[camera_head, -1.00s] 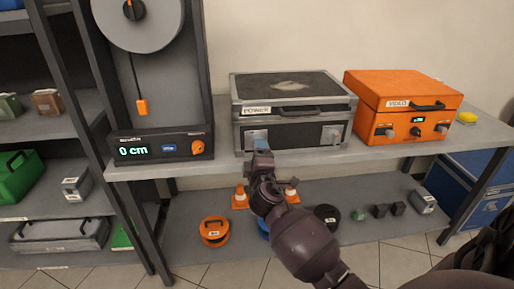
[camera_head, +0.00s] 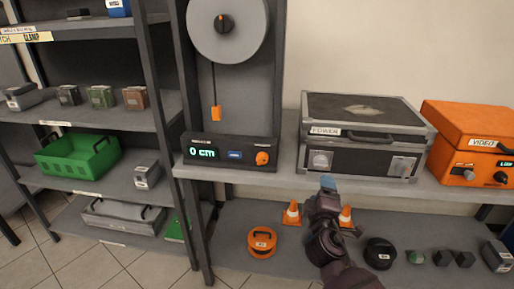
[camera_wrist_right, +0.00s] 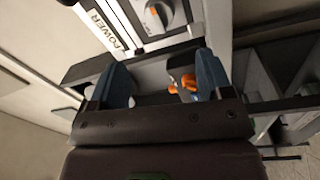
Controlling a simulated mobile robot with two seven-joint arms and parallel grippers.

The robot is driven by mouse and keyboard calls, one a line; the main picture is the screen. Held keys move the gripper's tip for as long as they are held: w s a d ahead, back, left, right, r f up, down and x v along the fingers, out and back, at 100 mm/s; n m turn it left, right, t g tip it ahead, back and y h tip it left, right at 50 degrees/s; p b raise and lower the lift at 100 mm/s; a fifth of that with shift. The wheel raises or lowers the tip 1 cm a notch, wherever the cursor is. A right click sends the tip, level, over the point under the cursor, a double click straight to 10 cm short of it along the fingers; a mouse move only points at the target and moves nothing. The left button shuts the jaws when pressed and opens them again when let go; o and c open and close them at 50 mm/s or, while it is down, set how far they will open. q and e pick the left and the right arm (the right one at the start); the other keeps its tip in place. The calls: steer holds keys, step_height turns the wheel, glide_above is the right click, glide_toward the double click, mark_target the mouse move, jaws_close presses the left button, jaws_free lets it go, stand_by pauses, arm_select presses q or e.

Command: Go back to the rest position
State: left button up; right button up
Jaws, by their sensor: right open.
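My right gripper (camera_head: 327,184) is in front of the table's front edge, below the grey POWER case (camera_head: 365,155) in the head view. In the right wrist view its two blue-grey fingers (camera_wrist_right: 160,85) stand apart with nothing held between them. The POWER case is closed and shows beyond the fingers in the wrist view (camera_wrist_right: 125,28). My left gripper is in neither view.
An orange VIDEO case (camera_head: 465,130) stands right of the POWER case. A winch panel (camera_head: 230,150) reading 0 cm is at the left. The lower shelf holds orange cones (camera_head: 292,212), an orange reel (camera_head: 262,243) and a black reel (camera_head: 380,253). A green crate (camera_head: 78,155) sits on the left rack.

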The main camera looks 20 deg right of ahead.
steer(key=s+a+f+m+y+p, duration=0.3)
steer(key=s+a+f+m+y, duration=0.2)
steer(key=s+a+y, duration=0.35)
steer(key=s+a+f+m+g+p, duration=0.1)
steer(key=s+f+g+p, duration=0.1)
steer(key=s, duration=0.8)
steer(key=s+a+f+m+g+y+p, duration=0.1)
steer(key=s+f, duration=0.4)
steer(key=s, duration=0.6)
steer(key=shift+s+a+m+g+p, duration=0.25)
steer(key=shift+m+g+p, duration=0.25)
steer(key=shift+g+p, duration=0.45)
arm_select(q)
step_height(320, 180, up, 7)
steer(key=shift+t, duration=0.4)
arm_select(e)
steer(key=shift+s+d+f+y, duration=0.1)
steer(key=shift+s+f+y, duration=0.15)
steer(key=shift+s, duration=0.15)
steer(key=shift+c, duration=0.3)
